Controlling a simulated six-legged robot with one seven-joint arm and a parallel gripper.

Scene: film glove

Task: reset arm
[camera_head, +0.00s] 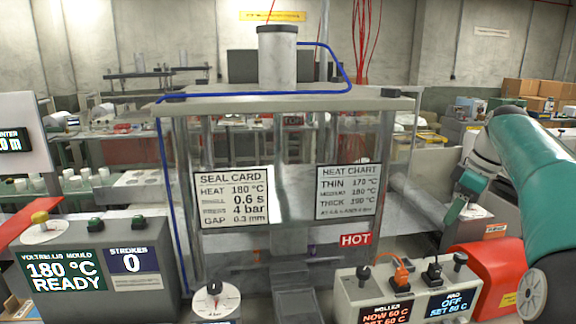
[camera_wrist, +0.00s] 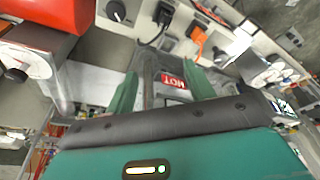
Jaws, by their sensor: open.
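My gripper (camera_wrist: 162,72) is open in the wrist view, its two green fingers apart with nothing held between them. A red HOT sign (camera_wrist: 172,80) shows beyond the fingers in that view. In the head view my teal arm comes in from the right edge, and its far end hangs right of the clear-walled press (camera_head: 285,95). The same HOT sign (camera_head: 356,240) is on the press's lower front. The seal card (camera_head: 234,197) and heat chart (camera_head: 348,190) are on its front panels.
A mould control box (camera_head: 150,285) reading 180 °C READY stands front left. A roller and pad control box (camera_head: 350,300) with knobs and plugs stands front right, near a red part (camera_head: 490,265). Cardboard boxes (camera_head: 525,88) are at the back right.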

